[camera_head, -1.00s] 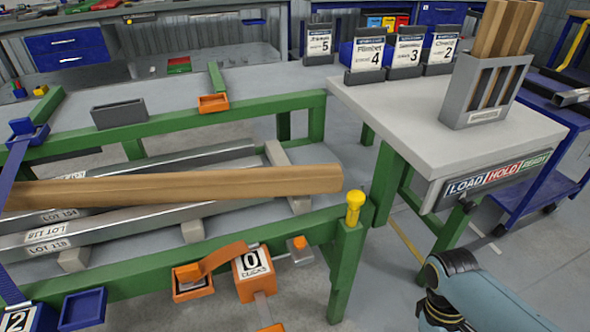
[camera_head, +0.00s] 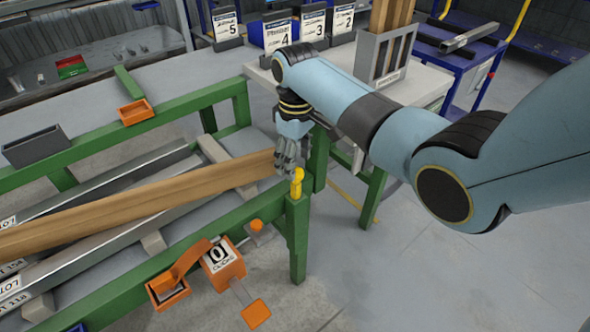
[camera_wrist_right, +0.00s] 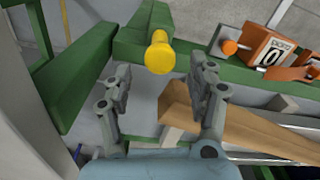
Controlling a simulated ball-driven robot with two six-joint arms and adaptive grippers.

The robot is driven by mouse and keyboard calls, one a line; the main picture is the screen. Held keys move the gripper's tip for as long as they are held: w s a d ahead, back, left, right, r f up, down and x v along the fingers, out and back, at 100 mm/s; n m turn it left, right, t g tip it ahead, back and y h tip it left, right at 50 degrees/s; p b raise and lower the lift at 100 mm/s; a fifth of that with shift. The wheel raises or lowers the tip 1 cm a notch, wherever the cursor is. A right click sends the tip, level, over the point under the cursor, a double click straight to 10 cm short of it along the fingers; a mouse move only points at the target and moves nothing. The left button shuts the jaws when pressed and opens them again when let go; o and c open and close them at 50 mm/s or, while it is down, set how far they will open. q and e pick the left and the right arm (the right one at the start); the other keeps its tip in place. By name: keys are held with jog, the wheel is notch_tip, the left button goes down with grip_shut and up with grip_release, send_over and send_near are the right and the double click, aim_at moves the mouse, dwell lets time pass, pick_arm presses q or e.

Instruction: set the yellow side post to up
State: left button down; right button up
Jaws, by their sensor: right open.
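The yellow side post (camera_head: 297,182) stands at the top of the green corner leg of the runout table in the head view. It is a short knobbed post. In the right wrist view the yellow post (camera_wrist_right: 160,52) shows from above, between and just beyond the two fingers. My right gripper (camera_head: 287,160) is open and empty, pointing down just behind the post in the head view; its fingers (camera_wrist_right: 158,85) are spread wide in the wrist view. They look apart from the post. My left gripper is not in view.
A long wooden beam (camera_head: 140,205) lies across the table and ends close to my right gripper. An orange counter box (camera_head: 222,262) and orange tray (camera_head: 168,290) hang on the front green rail. A grey-topped table (camera_head: 425,88) with a timber holder (camera_head: 385,58) stands behind.

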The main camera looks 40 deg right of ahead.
jog(key=shift+f+b, duration=0.3)
jog(key=shift+f, duration=1.2)
grip_shut()
jog(key=shift+r, duration=0.1)
